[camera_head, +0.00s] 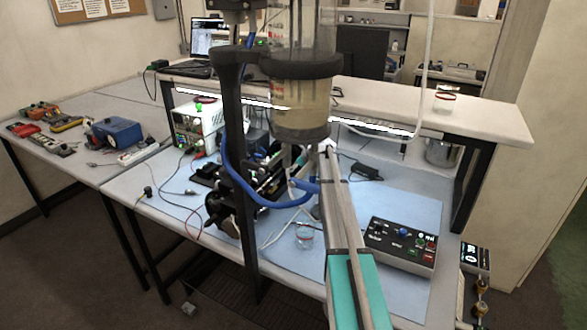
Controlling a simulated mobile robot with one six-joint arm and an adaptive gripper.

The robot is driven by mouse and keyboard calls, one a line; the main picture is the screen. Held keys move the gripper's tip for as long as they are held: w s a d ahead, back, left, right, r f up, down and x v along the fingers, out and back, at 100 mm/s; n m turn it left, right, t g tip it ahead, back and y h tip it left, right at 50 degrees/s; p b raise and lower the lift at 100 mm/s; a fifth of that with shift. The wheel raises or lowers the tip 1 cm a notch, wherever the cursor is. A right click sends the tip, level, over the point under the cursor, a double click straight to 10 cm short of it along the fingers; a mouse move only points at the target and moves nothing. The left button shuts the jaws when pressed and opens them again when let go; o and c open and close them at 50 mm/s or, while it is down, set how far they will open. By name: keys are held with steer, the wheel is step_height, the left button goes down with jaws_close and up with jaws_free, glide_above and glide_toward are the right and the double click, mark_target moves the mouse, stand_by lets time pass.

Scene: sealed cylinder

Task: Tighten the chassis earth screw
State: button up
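I cannot make out an earth screw or say which case is the chassis. A black control box (401,246) with a blue knob and coloured buttons lies on the mat at the right. A light-coloured instrument (194,128) with lit displays stands at the back left of the bench. A dark assembly with small lights (265,185) sits mid-bench, partly hidden by a dark upright and a blue hose. A clear cylinder with tan contents (300,105) is held in a dark clamp in front. I cannot pick out my gripper or its fingers.
A long grey and teal bar (347,240) crosses the front of the bench. A glass beaker (304,235) stands beside it. A raised shelf (470,115) runs along the back. Loose cables lie at the left. The blue mat (405,205) is partly bare behind the control box.

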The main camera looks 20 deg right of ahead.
jaws_close()
steer(key=shift+a, duration=0.1)
steer(key=shift+s+a+m+h, duration=0.1)
steer(key=shift+a+m+h, duration=0.05)
steer(key=shift+m+h, duration=0.4)
steer(key=shift+m+t+h, duration=0.5)
steer(key=shift+m+h, duration=0.05)
steer(key=shift+m, duration=0.4)
steer(key=shift+o, duration=0.9)
jaws_free()
steer(key=shift+n+y, duration=0.3)
steer(key=shift+n, duration=0.1)
